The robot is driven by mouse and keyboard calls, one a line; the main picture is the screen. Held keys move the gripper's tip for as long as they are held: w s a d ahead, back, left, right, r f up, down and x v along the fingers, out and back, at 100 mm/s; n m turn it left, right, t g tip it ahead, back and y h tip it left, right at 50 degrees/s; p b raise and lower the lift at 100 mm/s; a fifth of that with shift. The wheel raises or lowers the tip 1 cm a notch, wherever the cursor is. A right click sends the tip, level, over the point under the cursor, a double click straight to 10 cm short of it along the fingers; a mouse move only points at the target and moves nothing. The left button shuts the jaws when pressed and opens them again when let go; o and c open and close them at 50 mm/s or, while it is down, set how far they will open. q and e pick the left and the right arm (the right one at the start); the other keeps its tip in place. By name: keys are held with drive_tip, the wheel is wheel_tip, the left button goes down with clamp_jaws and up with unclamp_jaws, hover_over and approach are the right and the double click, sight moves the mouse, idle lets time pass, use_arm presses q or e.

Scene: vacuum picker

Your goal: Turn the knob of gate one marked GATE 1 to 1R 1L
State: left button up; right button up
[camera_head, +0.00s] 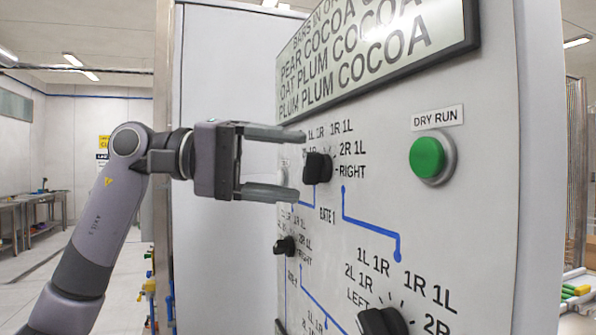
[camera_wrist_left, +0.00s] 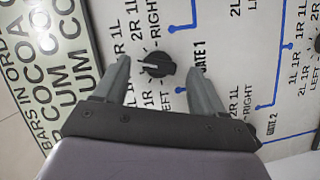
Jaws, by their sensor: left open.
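The GATE 1 knob (camera_head: 317,168) is a black knob on the white panel, with position labels around its upper side. In the left wrist view the knob (camera_wrist_left: 158,66) carries a pale line pointing left in the picture, towards the panel's upper side. I cannot tell exactly which label it points at. The 1R 1L label (camera_head: 341,127) is up and right of the knob in the head view. My left gripper (camera_head: 298,165) is open in front of the panel, its fingers above and below the knob and apart from it. My right gripper is not in view.
A green DRY RUN button (camera_head: 427,157) is right of the knob. A sign (camera_head: 380,45) listing bars is above. Another black knob (camera_head: 285,246) is lower left, and one more (camera_head: 383,321) is at the bottom. Blue lines run between them.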

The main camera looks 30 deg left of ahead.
use_arm(q)
drive_tip(key=shift+v, duration=2.3)
